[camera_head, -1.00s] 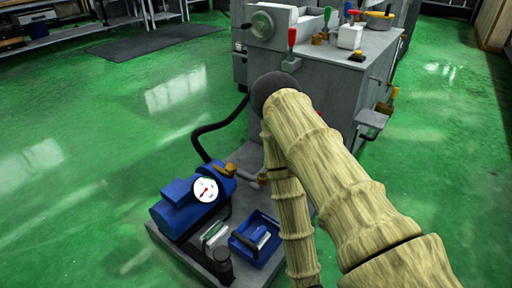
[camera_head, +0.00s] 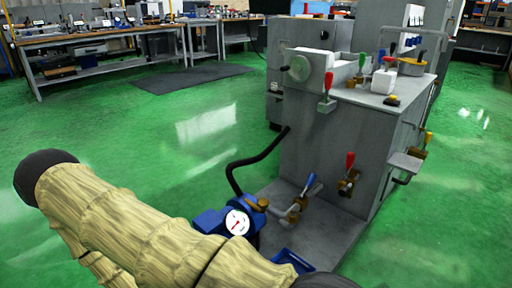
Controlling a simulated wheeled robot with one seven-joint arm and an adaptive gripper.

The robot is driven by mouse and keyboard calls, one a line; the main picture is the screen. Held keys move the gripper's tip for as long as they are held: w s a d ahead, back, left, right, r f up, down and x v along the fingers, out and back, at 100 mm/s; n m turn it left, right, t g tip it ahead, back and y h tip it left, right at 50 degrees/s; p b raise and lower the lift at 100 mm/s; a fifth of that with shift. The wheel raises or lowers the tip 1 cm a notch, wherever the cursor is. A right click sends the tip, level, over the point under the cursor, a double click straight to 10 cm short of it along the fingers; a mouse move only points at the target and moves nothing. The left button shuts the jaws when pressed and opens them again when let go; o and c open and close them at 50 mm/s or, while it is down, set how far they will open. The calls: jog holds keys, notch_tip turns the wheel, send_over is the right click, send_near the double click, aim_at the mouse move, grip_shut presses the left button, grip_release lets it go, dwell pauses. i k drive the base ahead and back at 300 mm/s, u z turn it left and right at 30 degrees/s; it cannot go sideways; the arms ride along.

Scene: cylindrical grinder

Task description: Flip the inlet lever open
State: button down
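Several levers show on and by the grey grinder cabinet (camera_head: 325,155); I cannot tell from the picture which is the inlet lever. A blue-handled lever (camera_head: 308,184) sits on the brass pipework low at the cabinet's left front and tilts up to the right. A red-handled lever (camera_head: 349,161) stands nearly upright on a brass valve on the cabinet's front face. Another red-handled lever (camera_head: 328,82) stands upright at the upper front, by the handwheel. My arm crosses the lower left of the view, apart from these levers in the picture. My gripper is not in view.
A blue pump with a white gauge (camera_head: 237,222) stands on the base plate, partly behind my arm. A black hose (camera_head: 257,160) runs from it to the cabinet. A small shelf (camera_head: 405,162) juts out at right. Green floor (camera_head: 130,135) is clear at left.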

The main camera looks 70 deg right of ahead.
aim_at(313, 177)
jog(key=u, duration=0.95)
jog(key=k, duration=1.75)
jog(key=z, duration=2.25)
